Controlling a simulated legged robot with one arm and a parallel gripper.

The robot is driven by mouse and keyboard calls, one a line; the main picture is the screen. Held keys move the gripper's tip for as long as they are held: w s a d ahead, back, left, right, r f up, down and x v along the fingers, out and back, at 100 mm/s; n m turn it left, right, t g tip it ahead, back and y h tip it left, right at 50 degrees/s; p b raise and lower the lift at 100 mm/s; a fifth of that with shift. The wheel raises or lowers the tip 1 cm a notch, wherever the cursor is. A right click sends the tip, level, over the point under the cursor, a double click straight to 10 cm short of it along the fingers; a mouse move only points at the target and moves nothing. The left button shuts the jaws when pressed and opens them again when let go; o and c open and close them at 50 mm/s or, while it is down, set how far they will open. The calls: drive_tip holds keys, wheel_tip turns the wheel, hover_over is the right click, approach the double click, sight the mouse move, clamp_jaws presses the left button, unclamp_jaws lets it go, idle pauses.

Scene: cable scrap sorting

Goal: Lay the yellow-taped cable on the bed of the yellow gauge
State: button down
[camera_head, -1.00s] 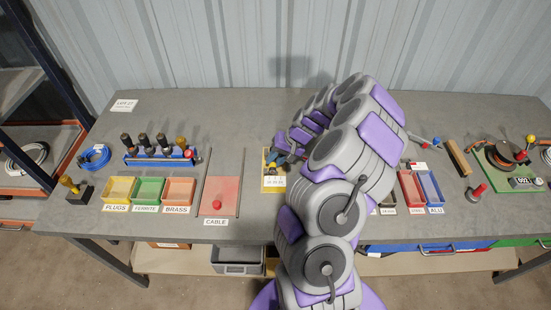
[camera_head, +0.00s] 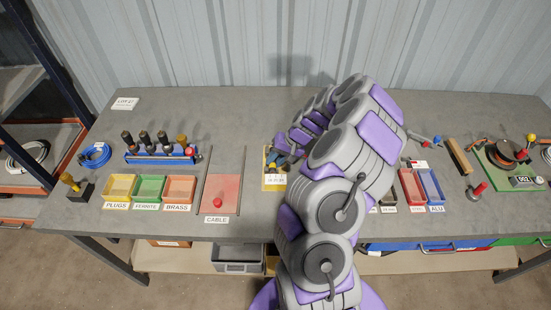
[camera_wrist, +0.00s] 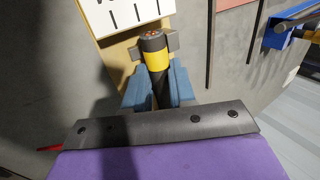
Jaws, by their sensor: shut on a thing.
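The yellow-taped cable (camera_wrist: 157,62) is a short, thick black piece with a yellow band and a copper-coloured cut end towards the top of the wrist view. My gripper (camera_wrist: 158,90) is shut on it, with one blue finger on each side below the band. The yellow gauge (camera_wrist: 114,62) is under and beyond the cable, with a white marked plate and a grey block beside the cable's end. It also shows in the head view (camera_head: 266,187), partly hidden by my arm. Whether the cable touches the gauge's bed I cannot tell.
Left of the gauge is the red CABLE mat (camera_head: 222,191) between dark rails, with a red-knobbed thing on it. A blue rack (camera_head: 158,158) of dark-handled tools stands further left. Red (camera_head: 411,187) and blue (camera_head: 431,187) trays lie right of my arm.

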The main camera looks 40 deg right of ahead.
drive_tip(key=shift+f, duration=0.1)
drive_tip(key=c, duration=0.8)
unclamp_jaws()
drive_tip(key=shift+d, duration=0.1)
drive_tip(key=shift+c, duration=0.2)
drive_tip(key=shift+d+r+p, duration=0.2)
drive_tip(key=shift+r+p, duration=0.7)
drive_tip(key=shift+r, duration=0.8)
drive_tip(key=shift+a+r+p, duration=0.2)
drive_tip(key=shift+r+p, duration=0.5)
drive_tip(key=shift+r, duration=1.15)
drive_tip(key=shift+d, duration=0.1)
